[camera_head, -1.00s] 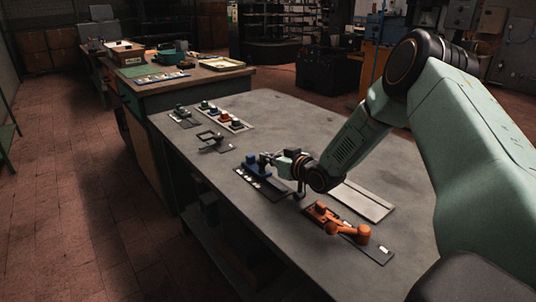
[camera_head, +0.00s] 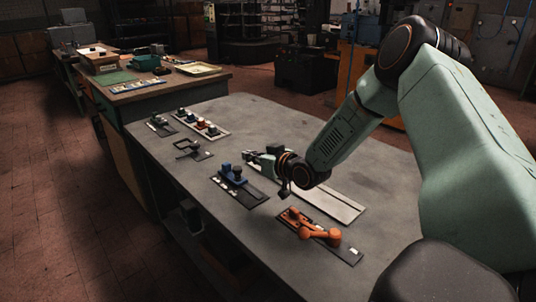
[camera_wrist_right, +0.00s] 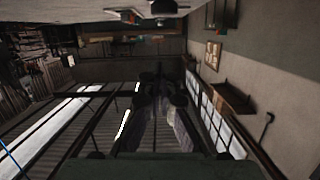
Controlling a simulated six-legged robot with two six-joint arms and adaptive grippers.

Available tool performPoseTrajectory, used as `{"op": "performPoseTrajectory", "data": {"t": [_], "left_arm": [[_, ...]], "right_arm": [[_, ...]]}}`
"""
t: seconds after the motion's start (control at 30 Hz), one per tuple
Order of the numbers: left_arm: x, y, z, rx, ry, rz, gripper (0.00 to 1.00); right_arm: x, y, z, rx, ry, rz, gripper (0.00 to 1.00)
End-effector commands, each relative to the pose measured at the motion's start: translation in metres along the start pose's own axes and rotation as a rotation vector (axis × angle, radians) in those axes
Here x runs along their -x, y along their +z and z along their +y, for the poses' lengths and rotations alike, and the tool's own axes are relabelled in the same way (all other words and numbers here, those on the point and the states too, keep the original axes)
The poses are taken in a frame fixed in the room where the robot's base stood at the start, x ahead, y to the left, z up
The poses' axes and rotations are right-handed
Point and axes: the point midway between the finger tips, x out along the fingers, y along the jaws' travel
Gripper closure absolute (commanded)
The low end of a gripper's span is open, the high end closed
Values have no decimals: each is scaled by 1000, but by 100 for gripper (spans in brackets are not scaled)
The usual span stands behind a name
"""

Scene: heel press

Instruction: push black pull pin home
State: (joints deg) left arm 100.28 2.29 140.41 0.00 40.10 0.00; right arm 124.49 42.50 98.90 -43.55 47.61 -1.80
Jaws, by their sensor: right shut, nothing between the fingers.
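A small blue fixture (camera_head: 229,173) sits on a dark plate (camera_head: 252,198) with white labels, near the middle of the bench. A dark knob (camera_head: 238,170) stands at its right end; it may be the black pull pin, but it is too small to be sure. My right gripper (camera_head: 250,157) is behind and slightly right of the fixture, shut and empty, with a visible gap to the knob. In the right wrist view the dark fingers (camera_wrist_right: 160,92) show against the room, with no fixture between them. My left gripper is not in view.
On the grey bench (camera_head: 285,118), an orange lever fixture (camera_head: 310,226) stands in front right, near a pale flat plate (camera_head: 335,204). A black bracket (camera_head: 188,147) and a strip of coloured knobs (camera_head: 203,124) lie behind left. The back right is clear.

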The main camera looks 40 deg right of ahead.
Motion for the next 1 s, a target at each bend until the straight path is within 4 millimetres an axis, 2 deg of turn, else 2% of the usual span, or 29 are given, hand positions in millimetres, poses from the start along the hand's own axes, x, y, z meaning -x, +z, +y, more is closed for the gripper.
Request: {"op": "performPoseTrajectory", "data": {"t": [0.1,0.4,0.6,1.0], "left_arm": [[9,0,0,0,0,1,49],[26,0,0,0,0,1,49],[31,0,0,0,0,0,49],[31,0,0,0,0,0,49]], "right_arm": [[19,-3,0,-6,2,3,100],[54,-3,0,-3,2,2,100],[65,-2,-1,-1,1,1,100],[67,-1,0,2,0,2,100]]}}
